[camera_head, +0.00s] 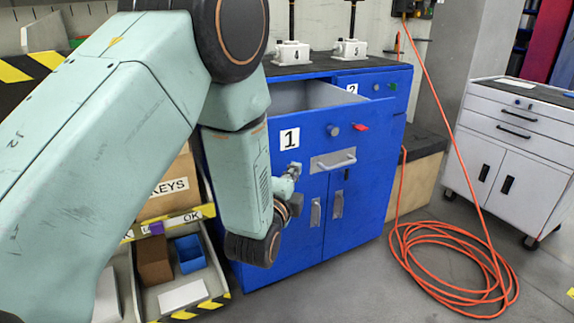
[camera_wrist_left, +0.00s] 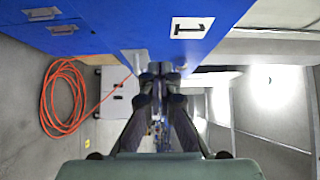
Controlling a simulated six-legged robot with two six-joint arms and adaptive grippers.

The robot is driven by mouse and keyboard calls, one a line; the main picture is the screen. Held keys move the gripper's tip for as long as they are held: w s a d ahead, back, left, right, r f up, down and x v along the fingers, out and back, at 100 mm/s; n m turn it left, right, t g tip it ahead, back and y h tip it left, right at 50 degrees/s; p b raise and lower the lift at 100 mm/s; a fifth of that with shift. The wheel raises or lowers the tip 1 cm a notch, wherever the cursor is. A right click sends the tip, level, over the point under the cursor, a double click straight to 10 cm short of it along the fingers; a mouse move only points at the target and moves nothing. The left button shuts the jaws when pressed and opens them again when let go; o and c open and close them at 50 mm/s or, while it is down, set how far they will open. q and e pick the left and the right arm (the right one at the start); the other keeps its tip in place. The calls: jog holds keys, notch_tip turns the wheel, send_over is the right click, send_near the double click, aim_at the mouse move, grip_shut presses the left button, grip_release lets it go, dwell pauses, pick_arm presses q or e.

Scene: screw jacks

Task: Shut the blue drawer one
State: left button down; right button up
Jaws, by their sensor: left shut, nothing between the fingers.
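The blue drawer one (camera_head: 372,133) stands pulled out of the blue cabinet (camera_head: 345,215), with its grey inside showing from above. My left gripper (camera_head: 296,168) is shut and empty, close to the drawer front, just below the label and left of the handle. I cannot tell whether it touches. In the left wrist view the shut fingertips (camera_wrist_left: 161,72) lie beside the blue front, near the label (camera_wrist_left: 191,27). My right gripper is not in view.
Drawer two (camera_head: 389,86) is behind drawer one at right and looks shut. An orange hose (camera_head: 450,262) lies coiled on the floor at right, near a white trolley (camera_head: 512,150). Bins with boxes (camera_head: 190,253) stand at left.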

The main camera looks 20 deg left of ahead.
aim_at(292, 154)
pick_arm(q)
jog(key=w+a, duration=0.1)
jog(key=w, duration=0.1)
jog(key=w+a+b, duration=0.1)
jog(key=a, duration=0.1)
jog(key=shift+w, duration=0.4)
jog(key=shift+w+a, duration=0.1)
jog(key=shift+r, duration=0.1)
